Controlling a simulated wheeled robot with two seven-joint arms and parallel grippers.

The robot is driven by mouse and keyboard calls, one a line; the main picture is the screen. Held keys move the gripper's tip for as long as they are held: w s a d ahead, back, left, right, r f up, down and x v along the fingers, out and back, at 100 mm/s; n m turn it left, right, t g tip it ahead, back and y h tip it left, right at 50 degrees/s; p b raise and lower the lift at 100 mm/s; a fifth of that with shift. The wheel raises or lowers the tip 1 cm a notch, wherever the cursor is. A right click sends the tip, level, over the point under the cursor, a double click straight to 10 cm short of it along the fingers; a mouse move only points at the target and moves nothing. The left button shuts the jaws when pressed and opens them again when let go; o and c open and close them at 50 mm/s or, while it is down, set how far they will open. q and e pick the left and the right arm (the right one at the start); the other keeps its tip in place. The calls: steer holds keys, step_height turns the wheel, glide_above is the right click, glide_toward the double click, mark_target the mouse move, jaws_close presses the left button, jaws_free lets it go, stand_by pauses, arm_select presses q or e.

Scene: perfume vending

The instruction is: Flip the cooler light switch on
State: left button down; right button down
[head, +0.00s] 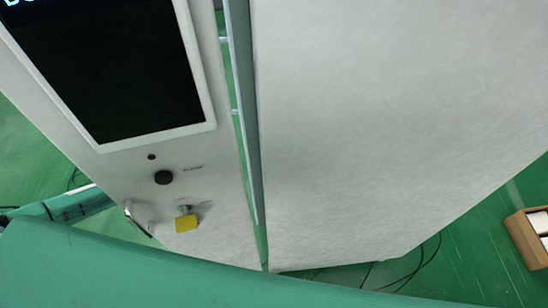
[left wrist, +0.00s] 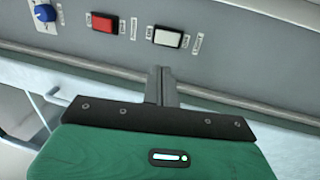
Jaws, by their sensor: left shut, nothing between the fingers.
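In the left wrist view a grey panel carries a red rocker switch (left wrist: 103,25), a white rocker switch (left wrist: 168,38) and a blue knob (left wrist: 45,13). My left gripper (left wrist: 162,72) is shut and empty. Its fingertips appear just below the white switch in the picture, apart from it. In the head view my left arm comes in at the left edge, and its gripper is not clearly visible there. My right gripper is not in view.
In the head view a white cabinet (head: 400,110) stands beside a white panel with a black screen (head: 120,70), a dark knob (head: 163,177) and a yellow tag (head: 186,223). Cables (head: 410,275) lie on the green floor. A grey rail (left wrist: 240,98) runs below the switches.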

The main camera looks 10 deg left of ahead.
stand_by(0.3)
arm_select(q)
steer(key=p+x, duration=0.5)
steer(key=x, duration=0.9)
